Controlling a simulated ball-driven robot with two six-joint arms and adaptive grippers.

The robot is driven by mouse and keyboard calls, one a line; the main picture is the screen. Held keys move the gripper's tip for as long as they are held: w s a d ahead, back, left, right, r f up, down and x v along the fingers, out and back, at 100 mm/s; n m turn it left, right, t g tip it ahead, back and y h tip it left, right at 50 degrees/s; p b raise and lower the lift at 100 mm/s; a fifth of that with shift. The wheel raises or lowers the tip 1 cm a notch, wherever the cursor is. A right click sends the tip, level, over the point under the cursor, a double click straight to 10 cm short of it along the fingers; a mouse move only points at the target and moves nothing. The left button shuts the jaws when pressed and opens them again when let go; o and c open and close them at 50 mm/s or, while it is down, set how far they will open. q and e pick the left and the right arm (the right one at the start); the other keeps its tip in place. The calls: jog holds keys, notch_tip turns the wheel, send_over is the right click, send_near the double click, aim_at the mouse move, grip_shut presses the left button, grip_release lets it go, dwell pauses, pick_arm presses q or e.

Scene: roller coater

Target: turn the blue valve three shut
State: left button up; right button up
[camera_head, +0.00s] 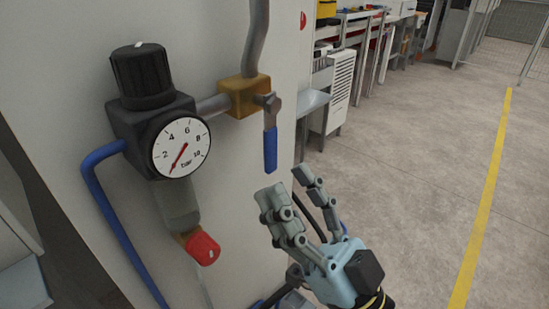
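A valve with a blue lever handle (270,150) sits on a brass fitting (244,95) on the white panel. The lever hangs straight down from its grey pivot. No label marks its number. My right gripper (289,184) is just below and beside the lever's lower end, with its fingers pointing up. Its fingers are apart with nothing between them, and I see a small gap to the lever. My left gripper is not in view.
A pressure regulator with a black knob (142,75), a round gauge (181,147) and a red cap (203,248) is left of the valve. A blue hose (110,218) runs down the panel (75,95). Open floor with a yellow line (484,205) lies right.

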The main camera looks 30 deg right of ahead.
jog(key=v, duration=0.6)
jog(key=shift+s+f, duration=0.25)
